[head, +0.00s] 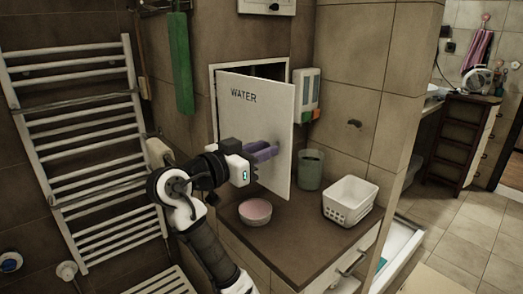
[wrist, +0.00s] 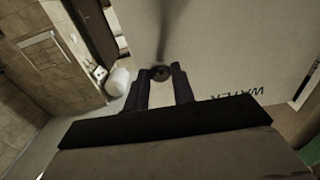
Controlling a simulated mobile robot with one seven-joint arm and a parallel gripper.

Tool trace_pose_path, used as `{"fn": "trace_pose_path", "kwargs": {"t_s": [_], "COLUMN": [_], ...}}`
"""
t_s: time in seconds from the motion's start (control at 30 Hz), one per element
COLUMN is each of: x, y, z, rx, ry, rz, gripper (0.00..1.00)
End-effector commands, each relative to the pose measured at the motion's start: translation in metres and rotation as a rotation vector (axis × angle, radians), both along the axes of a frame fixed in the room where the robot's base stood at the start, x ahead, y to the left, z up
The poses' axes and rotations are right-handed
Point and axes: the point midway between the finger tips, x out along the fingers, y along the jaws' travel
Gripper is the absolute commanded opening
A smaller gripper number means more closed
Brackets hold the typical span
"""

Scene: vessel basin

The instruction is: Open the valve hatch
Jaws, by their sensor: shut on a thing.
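The valve hatch (head: 261,118) is a white door panel marked "WATER", set in the tiled wall. In the head view it stands ajar, with a dark gap showing behind its top edge. My gripper (head: 264,152) is at the middle of the panel's front face. In the wrist view my gripper (wrist: 161,82) has its two fingers around a small dark round knob (wrist: 160,73) on the hatch and is shut on it. The hatch face (wrist: 220,50) fills much of the wrist view, with the lettering at the right. The valve inside is hidden.
Below the hatch is a brown counter (head: 290,238) with a pink bowl (head: 255,212), a green cup (head: 310,169) and a white basket (head: 349,201). A dispenser (head: 305,95) hangs right of the hatch. A towel rack (head: 80,130) stands left.

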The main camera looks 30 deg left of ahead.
Motion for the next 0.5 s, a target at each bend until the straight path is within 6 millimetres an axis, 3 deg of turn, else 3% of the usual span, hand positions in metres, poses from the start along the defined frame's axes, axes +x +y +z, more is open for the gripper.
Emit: {"fn": "trace_pose_path", "kwargs": {"t_s": [0.03, 0.2, 0.5], "x": [0.0004, 0.0004, -0.0016], "y": [-0.0002, -0.0002, 0.0006], "z": [-0.0011, -0.0008, -0.0006], "rx": [0.000, 0.000, 0.000], "ry": [0.003, 0.002, 0.001], "rz": [-0.001, 0.000, 0.001], "gripper": [0.26, 0.46, 0.46]}}
